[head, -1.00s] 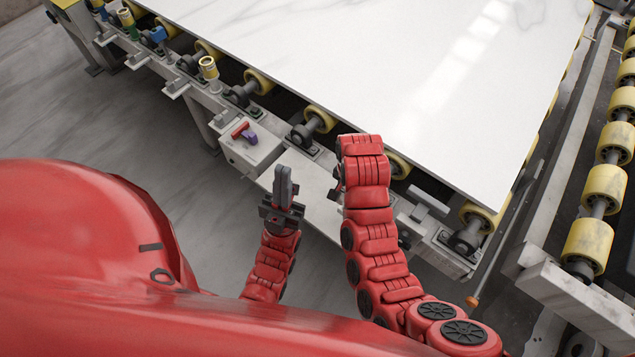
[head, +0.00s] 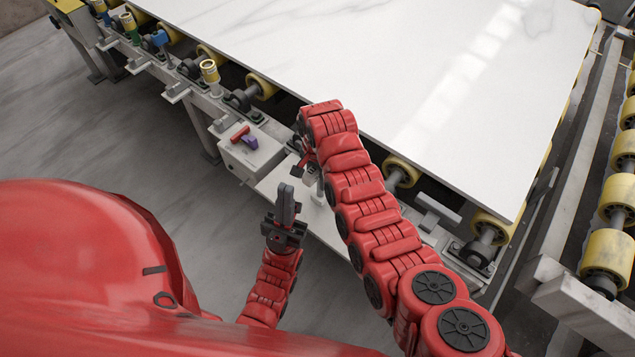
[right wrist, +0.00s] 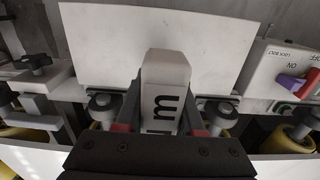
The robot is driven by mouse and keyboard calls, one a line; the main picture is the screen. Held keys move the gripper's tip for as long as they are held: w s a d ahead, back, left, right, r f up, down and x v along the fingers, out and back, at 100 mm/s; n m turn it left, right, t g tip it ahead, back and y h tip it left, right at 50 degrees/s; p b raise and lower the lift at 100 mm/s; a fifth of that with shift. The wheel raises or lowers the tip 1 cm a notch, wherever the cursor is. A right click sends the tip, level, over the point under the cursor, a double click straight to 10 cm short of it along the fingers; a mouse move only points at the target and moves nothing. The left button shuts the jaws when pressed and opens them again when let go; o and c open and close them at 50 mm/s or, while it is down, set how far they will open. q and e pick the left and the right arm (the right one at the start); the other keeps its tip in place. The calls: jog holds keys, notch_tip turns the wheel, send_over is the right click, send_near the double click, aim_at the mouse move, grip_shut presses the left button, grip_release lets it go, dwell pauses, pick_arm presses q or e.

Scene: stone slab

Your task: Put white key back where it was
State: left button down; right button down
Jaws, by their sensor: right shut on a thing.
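The white key (right wrist: 166,85), a pale block with dark lettering, is between the fingers of my right gripper (right wrist: 165,115) in the right wrist view. The gripper is shut on it. In the head view my right gripper (head: 305,165) is partly hidden by its own arm, over the pale panel at the conveyor's near side. My left gripper (head: 286,205) has its fingers together, with nothing seen in it, in front of the panel.
A control box (head: 250,150) with red and purple switches sits left of my right gripper; it also shows in the right wrist view (right wrist: 285,65). A large white slab (head: 400,80) lies on yellow rollers behind. Several coloured posts (head: 209,72) line the rail at left.

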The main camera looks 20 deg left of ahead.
notch_tip(320, 180, down, 2)
jog(key=shift+f+p, duration=0.2)
jog(key=shift+p, duration=0.15)
jog(key=shift+f, duration=0.15)
jog(key=c, duration=0.5)
grip_release()
jog(key=shift+f, duration=0.1)
